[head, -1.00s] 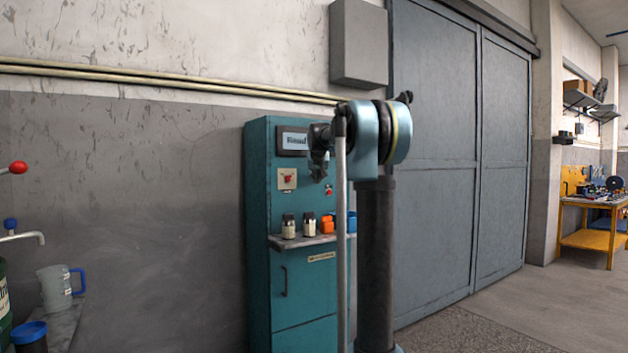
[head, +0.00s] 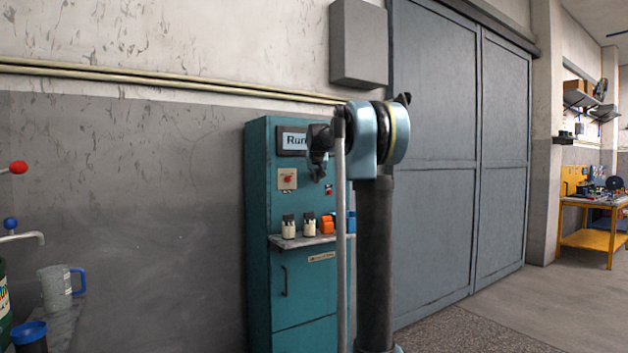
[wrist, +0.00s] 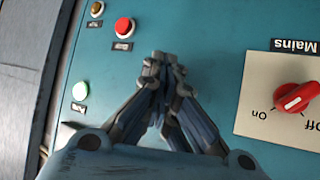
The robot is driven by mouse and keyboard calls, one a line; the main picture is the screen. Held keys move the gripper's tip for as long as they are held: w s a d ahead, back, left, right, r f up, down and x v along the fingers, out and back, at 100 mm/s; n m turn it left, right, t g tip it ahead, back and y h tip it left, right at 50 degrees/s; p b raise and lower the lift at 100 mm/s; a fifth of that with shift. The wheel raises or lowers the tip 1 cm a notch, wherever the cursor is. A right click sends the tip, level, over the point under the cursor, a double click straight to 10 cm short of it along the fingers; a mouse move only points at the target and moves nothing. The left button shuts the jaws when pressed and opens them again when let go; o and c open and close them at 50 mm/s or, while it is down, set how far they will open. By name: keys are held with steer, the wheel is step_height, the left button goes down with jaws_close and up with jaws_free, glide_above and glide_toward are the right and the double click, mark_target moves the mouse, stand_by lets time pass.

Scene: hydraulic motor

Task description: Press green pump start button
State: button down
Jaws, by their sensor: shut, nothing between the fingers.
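The green pump start button (wrist: 80,91) shows at the left of the wrist view, pale green and bright, with a small label beside it. My gripper (wrist: 163,65) is shut and empty, its fingertips together to the right of the green button in that picture and apart from it. In the head view my gripper (head: 317,172) is in front of the teal cabinet (head: 262,200), and my arm covers part of the panel. I cannot make out the green button there. The cabinet's display (head: 296,141) shows text starting "Run", its end hidden.
A red button (wrist: 124,27) and an amber one (wrist: 97,9) are above the green button. The red mains switch (wrist: 295,97) is at the right. Bottles (head: 309,226) stand on the cabinet's shelf (head: 300,241).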

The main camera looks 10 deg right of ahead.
steer(key=shift+s+d, duration=0.1)
steer(key=shift+s, duration=0.05)
steer(key=shift+s+d, duration=0.25)
steer(key=shift+s, duration=0.3)
stand_by(0.3)
steer(key=s, duration=0.1)
steer(key=s+d, duration=0.1)
steer(key=s, duration=0.1)
steer(key=s+d, duration=0.1)
steer(key=shift+s, duration=0.3)
stand_by(0.7)
steer(key=s+a+f+g, duration=0.1)
steer(key=s+f+g, duration=0.2)
steer(key=s+f, duration=1.1)
steer(key=s+a+f+n+g+y, duration=0.1)
steer(key=s+f+g, duration=0.1)
steer(key=s+f, duration=1.3)
steer(key=s+a+f+g, duration=0.1)
steer(key=s+f+g, duration=0.2)
steer(key=s+f, duration=1.1)
steer(key=s, duration=1.1)
steer(key=shift+s+f+g, duration=0.15)
steer(key=shift+s+g, duration=0.15)
steer(key=shift+s, duration=0.05)
